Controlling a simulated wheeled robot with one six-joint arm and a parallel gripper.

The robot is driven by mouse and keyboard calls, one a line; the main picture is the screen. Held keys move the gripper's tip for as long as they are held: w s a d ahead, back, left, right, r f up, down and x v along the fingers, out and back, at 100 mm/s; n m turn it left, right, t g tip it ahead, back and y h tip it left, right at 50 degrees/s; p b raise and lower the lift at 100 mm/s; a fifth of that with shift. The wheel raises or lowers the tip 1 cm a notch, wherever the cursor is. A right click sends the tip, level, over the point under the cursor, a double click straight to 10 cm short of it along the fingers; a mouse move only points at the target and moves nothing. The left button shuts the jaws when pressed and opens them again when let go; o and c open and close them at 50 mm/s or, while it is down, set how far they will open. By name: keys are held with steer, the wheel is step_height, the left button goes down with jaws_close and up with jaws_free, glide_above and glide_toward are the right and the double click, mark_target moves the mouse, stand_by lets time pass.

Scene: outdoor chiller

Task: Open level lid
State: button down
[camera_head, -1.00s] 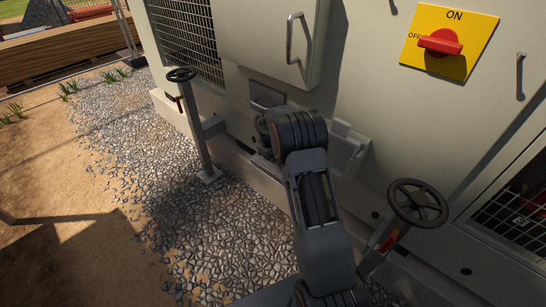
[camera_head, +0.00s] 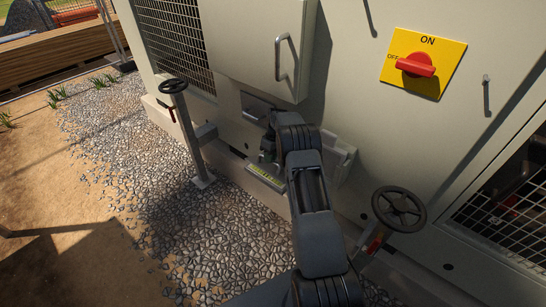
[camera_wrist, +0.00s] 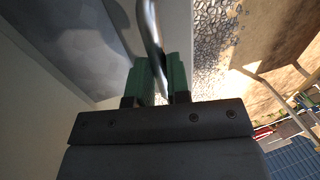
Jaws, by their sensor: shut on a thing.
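In the head view my gripper (camera_head: 268,147) is at the low box on the grey chiller wall, partly hidden by my own wrist. In the wrist view its green fingers (camera_wrist: 161,80) are shut on a curved metal handle (camera_wrist: 148,22). A pale panel that looks like the level lid (camera_wrist: 112,22) lies beside the handle. In the head view the pale box (camera_head: 340,158) shows to the right of my wrist. A piece with a yellow-green strip (camera_head: 266,176) shows below my gripper, tilted out from the wall. My arm hides the middle of the box.
A handwheel on a post (camera_head: 173,87) stands left, and another handwheel (camera_head: 399,207) is at lower right. A cabinet door handle (camera_head: 281,58) juts out above. A red switch (camera_head: 415,65) on a yellow plate is at upper right. Gravel (camera_head: 150,200) lies open at left.

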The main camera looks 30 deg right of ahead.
steer(key=shift+w+d+r+y, duration=0.1)
steer(key=shift+d+y, duration=0.15)
steer(key=shift+y, duration=0.05)
stand_by(0.5)
steer(key=c, duration=1.1)
jaws_free()
